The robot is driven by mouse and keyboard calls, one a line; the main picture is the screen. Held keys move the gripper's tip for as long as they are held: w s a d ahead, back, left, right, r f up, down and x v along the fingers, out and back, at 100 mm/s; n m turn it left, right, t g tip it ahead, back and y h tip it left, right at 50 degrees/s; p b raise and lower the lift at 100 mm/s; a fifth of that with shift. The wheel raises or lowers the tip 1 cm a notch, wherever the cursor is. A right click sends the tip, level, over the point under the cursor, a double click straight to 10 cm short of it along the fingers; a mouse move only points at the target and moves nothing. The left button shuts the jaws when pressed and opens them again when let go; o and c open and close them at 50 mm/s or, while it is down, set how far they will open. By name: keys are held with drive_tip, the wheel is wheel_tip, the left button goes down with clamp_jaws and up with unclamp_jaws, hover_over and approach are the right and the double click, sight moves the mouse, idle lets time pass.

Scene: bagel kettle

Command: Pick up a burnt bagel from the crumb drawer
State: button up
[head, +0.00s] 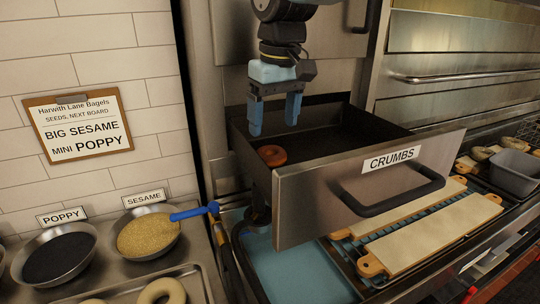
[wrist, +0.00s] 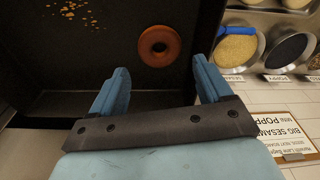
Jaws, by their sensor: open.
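The crumb drawer (head: 300,190) stands pulled open, with a CRUMBS label on its front. One reddish-brown bagel (head: 272,155) lies on the dark drawer floor near the left wall. In the wrist view the bagel (wrist: 160,46) is whole, beyond the fingertips and between their lines, a little right of middle. My gripper (head: 275,115) has blue fingers pointing down and is open and empty. It hangs above the drawer, apart from the bagel. In the wrist view the gripper's fingers (wrist: 160,82) are spread wide.
Crumbs (wrist: 75,10) lie on the drawer floor. A poppy bowl (head: 58,255) and a sesame bowl (head: 148,234) with a blue-handled tool (head: 195,211) stand left of the drawer. The drawer front, its handle (head: 390,198) and walls are edges near the gripper. Boards (head: 430,235) lie at right.

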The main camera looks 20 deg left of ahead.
sight(271, 147)
drive_tip(key=shift+w+a+f, duration=0.1)
drive_tip(key=shift+a+f, duration=0.05)
drive_tip(key=shift+f, duration=1.05)
drive_tip(key=shift+w+a+f, duration=0.1)
drive_tip(key=shift+w+f, duration=0.05)
drive_tip(key=shift+f, duration=1.1)
drive_tip(key=shift+w+a+f, duration=0.1)
drive_tip(key=shift+a+f, duration=0.05)
drive_tip(key=shift+f, duration=1.05)
drive_tip(key=c, duration=0.7)
drive_tip(key=shift+r, duration=0.1)
